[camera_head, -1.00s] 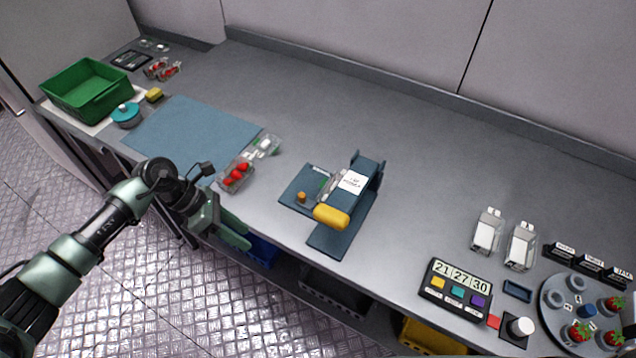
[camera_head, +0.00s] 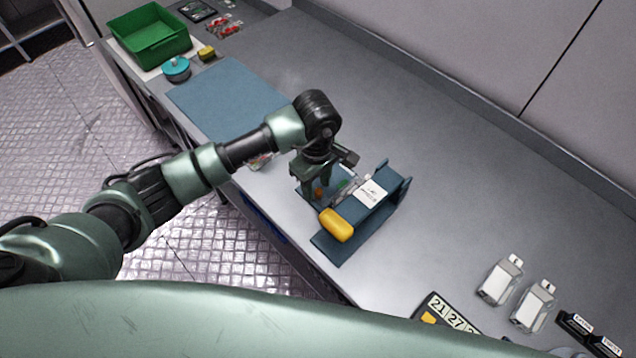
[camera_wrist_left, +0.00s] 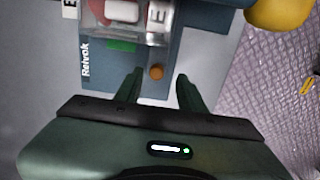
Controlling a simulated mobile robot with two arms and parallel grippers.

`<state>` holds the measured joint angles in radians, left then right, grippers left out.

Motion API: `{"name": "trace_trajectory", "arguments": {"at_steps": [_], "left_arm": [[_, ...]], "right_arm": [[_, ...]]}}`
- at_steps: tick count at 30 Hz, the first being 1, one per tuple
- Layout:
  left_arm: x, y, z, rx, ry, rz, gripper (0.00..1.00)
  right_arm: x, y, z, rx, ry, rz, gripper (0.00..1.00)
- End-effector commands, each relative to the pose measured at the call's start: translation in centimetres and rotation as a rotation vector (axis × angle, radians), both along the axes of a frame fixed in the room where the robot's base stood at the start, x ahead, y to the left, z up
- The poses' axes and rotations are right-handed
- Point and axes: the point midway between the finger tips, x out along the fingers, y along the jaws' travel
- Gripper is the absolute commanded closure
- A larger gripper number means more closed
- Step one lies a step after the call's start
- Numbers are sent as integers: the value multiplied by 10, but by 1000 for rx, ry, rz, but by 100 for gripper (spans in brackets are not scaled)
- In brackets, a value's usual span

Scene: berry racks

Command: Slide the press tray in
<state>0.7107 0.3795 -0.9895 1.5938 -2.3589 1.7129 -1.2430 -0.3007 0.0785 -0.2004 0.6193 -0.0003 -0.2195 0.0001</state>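The press (camera_head: 346,248) is a blue-grey stand with a yellow handle (camera_head: 337,225) and a white label, near the counter's front edge. The press tray (camera_wrist_left: 108,66) is a blue-grey plate marked "Relvok", sticking out of the press's left side in the head view, partly hidden by my gripper. It carries a clear punnet (camera_wrist_left: 124,22) and a small orange knob (camera_wrist_left: 156,72). My left gripper (camera_head: 315,190) is over the knob end of the tray. In the wrist view its fingers (camera_wrist_left: 157,78) are apart, with the knob between the tips, not visibly touched. My right gripper is out of view.
The yellow handle (camera_wrist_left: 278,12) is close by in the wrist view. A blue mat (camera_head: 225,97) and green crate (camera_head: 148,38) are at the left. Two white cartons (camera_head: 500,280) and a number panel (camera_head: 445,312) are at the right. The counter behind the press is clear.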

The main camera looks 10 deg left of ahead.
Motion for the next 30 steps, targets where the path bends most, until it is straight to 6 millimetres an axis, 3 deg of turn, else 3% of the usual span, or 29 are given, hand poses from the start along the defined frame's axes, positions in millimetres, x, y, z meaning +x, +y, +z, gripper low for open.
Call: {"name": "trace_trajectory", "arguments": {"at_steps": [6,14,18,19,30], "left_arm": [[0,-1,-18,-3,1,1,60],[0,-1,-20,-3,-1,1,60],[0,-1,-20,-2,0,1,97],[0,-1,-20,-2,0,1,100],[0,-1,-20,-3,-1,1,100]], "right_arm": [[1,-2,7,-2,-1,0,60],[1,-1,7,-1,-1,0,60],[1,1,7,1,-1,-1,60],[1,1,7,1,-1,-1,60],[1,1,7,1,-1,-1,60]]}}
